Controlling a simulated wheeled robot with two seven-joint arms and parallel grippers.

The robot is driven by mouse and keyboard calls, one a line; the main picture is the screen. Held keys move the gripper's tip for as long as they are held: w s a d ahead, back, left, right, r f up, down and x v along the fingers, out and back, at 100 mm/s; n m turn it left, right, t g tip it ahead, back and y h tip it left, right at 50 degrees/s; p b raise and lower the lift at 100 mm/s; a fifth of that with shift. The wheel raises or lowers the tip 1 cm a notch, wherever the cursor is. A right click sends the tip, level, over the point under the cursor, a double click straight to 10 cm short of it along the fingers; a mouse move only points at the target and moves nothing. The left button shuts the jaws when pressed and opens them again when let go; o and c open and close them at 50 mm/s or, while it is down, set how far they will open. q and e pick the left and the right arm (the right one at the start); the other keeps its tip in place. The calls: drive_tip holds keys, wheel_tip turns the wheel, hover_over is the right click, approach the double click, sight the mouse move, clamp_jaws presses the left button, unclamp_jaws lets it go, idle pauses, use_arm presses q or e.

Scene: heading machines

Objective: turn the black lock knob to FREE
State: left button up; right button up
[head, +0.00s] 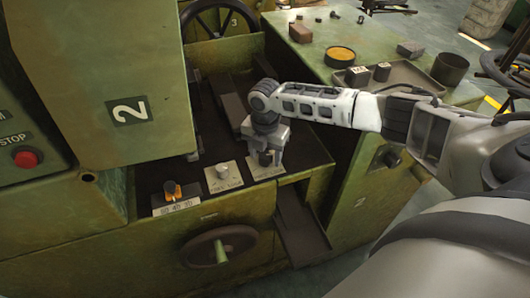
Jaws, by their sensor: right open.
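The black lock knob (265,158) sits on a pale label plate (268,172) on the dark ledge of the green machine. My right gripper (264,153) points down over this knob, with its open fingers around or just beside it. The fingers hide part of the knob, and I cannot tell whether they touch it. The plate's lettering and the knob's pointer are too small or covered to read. My left gripper is not in view.
A white knob (222,171) on its own plate and an orange-and-black knob (172,190) stand to the left along the ledge. A handwheel (222,247) projects below. A red stop button (26,159) is at far left. A tray (402,73) lies behind my right arm.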

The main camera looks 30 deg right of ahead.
drive_tip(key=c, duration=1)
drive_tip(key=shift+o, duration=0.2)
